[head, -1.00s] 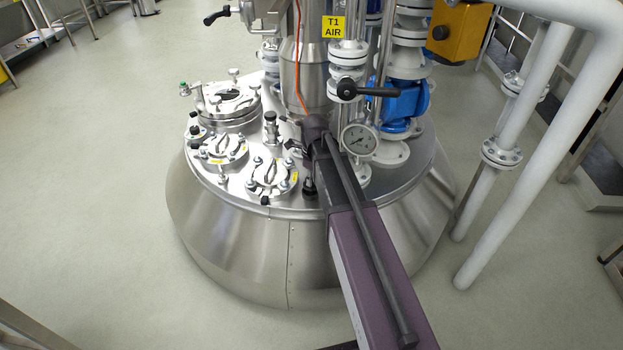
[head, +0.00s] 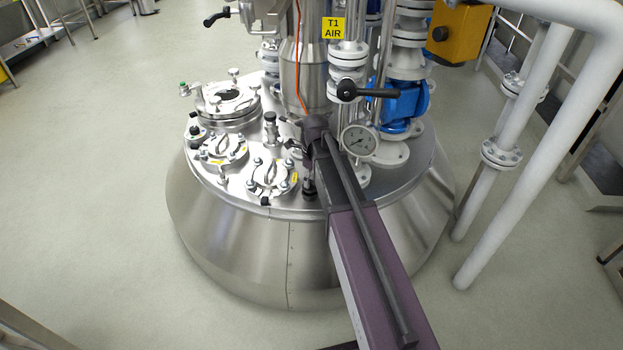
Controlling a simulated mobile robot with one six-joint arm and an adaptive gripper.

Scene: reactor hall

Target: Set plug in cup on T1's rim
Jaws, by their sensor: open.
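The T1 vessel (head: 240,262) is a large steel tank with a flat round lid. Its "T1 AIR" sign (head: 333,27) hangs above. My arm reaches over the lid from the lower right. My gripper (head: 293,146) is small and dark at the arm's end, over the lid's middle. It is open, and its fingers are hard to make out. A small black fitting (head: 308,188) stands near the front rim, just left of my arm. Another small black piece (head: 265,201) sits at the front rim. I cannot tell which is the plug or the cup.
Clamped ports (head: 271,178) and a round hatch (head: 228,101) crowd the lid's left side. A pressure gauge (head: 360,139), a black-handled valve (head: 347,90) and a blue valve body (head: 405,105) stand close right of my arm. White pipes (head: 545,150) run at the right. The left floor is clear.

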